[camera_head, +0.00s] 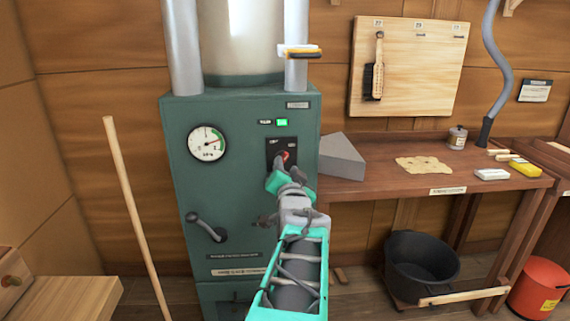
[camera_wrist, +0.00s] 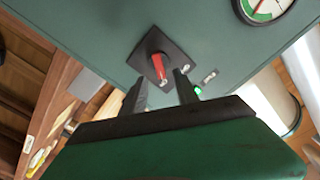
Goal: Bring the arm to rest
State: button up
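My arm (camera_head: 296,267) reaches forward from the bottom of the head view toward a green machine cabinet (camera_head: 235,215). My gripper (camera_wrist: 160,88) is in front of a black switch plate with a red knob (camera_wrist: 158,65). In the wrist view the two dark fingers stand apart with the red knob beyond and between them. The fingers look empty, and I cannot tell whether they touch the knob. In the head view the red knob (camera_head: 285,156) shows just above my gripper. A green lamp (camera_head: 282,122) is lit above the plate.
A gauge (camera_head: 207,142) and a lever handle (camera_head: 206,227) are on the cabinet's left side. A wooden pole (camera_head: 136,215) leans at the left. A workbench (camera_head: 400,183) with a grey wedge (camera_head: 342,157) stands close at the right. A black tub (camera_head: 421,262) is below it.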

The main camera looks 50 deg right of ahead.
jog(key=shift+v, duration=1.6)
